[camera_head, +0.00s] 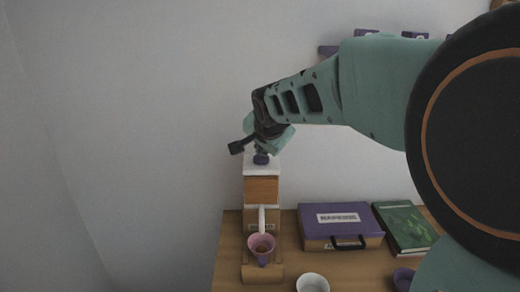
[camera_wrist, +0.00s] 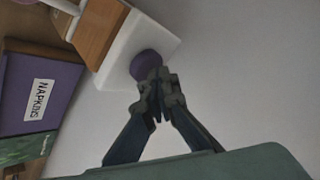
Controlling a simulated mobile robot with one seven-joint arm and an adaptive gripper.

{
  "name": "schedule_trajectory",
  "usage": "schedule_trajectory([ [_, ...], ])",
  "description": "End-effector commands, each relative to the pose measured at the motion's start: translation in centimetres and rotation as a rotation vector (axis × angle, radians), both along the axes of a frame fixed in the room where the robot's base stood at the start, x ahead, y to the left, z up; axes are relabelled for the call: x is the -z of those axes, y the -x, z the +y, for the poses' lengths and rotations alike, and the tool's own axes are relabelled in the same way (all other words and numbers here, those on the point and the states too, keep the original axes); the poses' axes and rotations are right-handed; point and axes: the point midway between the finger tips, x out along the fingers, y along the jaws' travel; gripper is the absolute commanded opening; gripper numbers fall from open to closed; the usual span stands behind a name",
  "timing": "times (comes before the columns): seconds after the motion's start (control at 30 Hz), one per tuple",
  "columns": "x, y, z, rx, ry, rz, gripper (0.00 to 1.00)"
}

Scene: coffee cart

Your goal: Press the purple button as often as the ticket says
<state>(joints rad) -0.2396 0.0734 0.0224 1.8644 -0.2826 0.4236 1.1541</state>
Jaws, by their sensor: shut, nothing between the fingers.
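The purple button (camera_head: 261,159) sits on the white top of a wood-fronted machine (camera_head: 261,190) at the left end of the counter. In the wrist view the button (camera_wrist: 148,66) is a round purple knob on the white top. My gripper (camera_head: 262,150) is shut and empty, with its fingertips right at the button. In the wrist view the closed fingertips (camera_wrist: 152,82) overlap the button's edge; I cannot tell whether they touch it or press it. No ticket can be made out in either view.
A white cup (camera_head: 312,283) stands at the front. My arm hides part of the right side.

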Motion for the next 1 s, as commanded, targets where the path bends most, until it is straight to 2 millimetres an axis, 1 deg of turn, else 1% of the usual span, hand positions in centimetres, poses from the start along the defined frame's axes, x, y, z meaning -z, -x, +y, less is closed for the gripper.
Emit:
schedule_trajectory([
  [0.27,0.1,0.1,0.0,0.000,0.001,0.006,0.00],
  [0.7,-2.2,0.1,0.0,0.001,0.000,0.004,0.00],
  [1.0,-2.3,0.0,0.0,0.000,0.000,0.003,0.00],
])
